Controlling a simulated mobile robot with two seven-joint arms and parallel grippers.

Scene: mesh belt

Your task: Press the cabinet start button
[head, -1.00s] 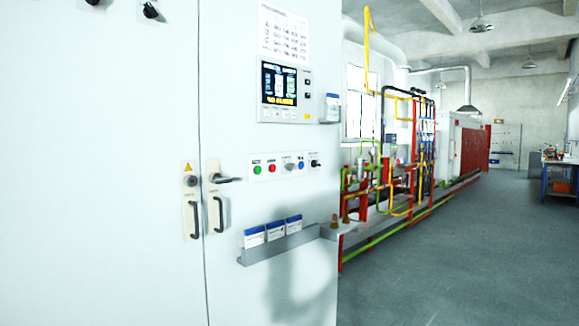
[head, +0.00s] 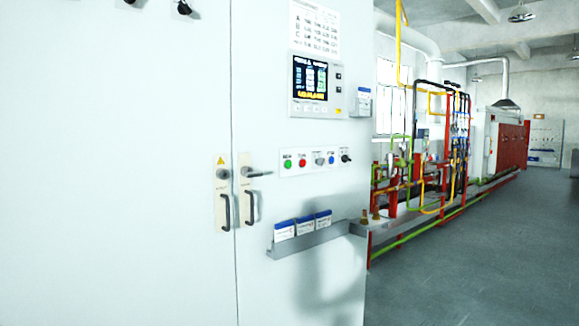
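A tall pale cabinet (head: 295,200) with two doors fills the left and middle of the head view. A white button strip (head: 316,160) on its right door carries a green button (head: 287,165) at the left end, with a label above it too blurred to read for certain. Neither gripper is in view.
A lit screen panel (head: 318,88) sits above the buttons. A grey tray (head: 312,240) with blue-topped packets (head: 303,226) sticks out below them. Door handles (head: 250,207) project to the left. Red, green and yellow piping (head: 430,165) stands beyond; grey floor (head: 480,260) is open at right.

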